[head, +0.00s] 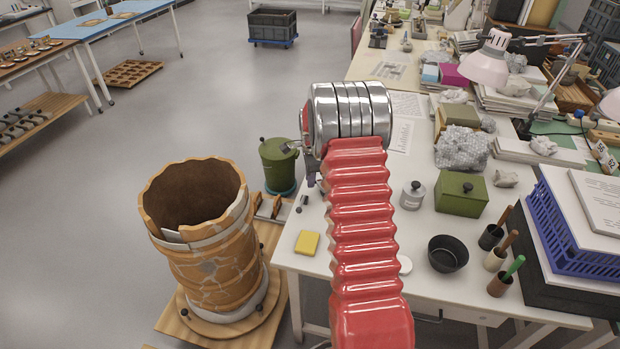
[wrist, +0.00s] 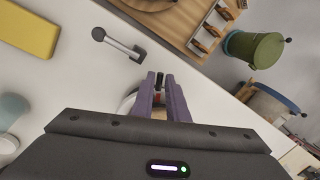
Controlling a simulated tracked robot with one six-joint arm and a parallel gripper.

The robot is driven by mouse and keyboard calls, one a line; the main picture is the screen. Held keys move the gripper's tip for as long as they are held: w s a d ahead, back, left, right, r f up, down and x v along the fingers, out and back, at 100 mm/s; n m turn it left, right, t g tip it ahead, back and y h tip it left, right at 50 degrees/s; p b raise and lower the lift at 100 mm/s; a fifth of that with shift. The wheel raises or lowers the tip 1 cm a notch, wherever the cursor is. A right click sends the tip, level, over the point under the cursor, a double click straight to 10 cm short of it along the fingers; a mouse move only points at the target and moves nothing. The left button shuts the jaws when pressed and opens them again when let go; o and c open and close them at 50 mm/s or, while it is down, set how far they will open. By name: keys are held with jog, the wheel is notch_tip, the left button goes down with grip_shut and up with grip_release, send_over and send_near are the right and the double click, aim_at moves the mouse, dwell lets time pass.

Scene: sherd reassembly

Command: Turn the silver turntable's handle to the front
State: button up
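My gripper (wrist: 160,77) points down at the white worktable, with its purple fingers a little apart. A small dark piece (wrist: 159,82) shows between the fingertips; I cannot tell whether they touch it. A pale, silvery round edge (wrist: 127,103) shows just left of the fingers, mostly hidden by them; it may be the silver turntable. Apart from it, a small silver crank-like bar with a dark knob (wrist: 120,45) lies towards the table edge; it also shows in the head view (head: 302,204). In the head view my red and silver arm hides most of the place under the gripper.
A big mended jar (head: 210,250) stands on a round wooden base at left. A green bin (head: 279,165) is behind it. A yellow sponge (head: 307,242) lies near the table's left edge. A silver weight (head: 413,195), green box (head: 461,194) and black bowl (head: 447,254) stand right of my arm.

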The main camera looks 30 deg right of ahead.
grip_shut()
dwell(1.0)
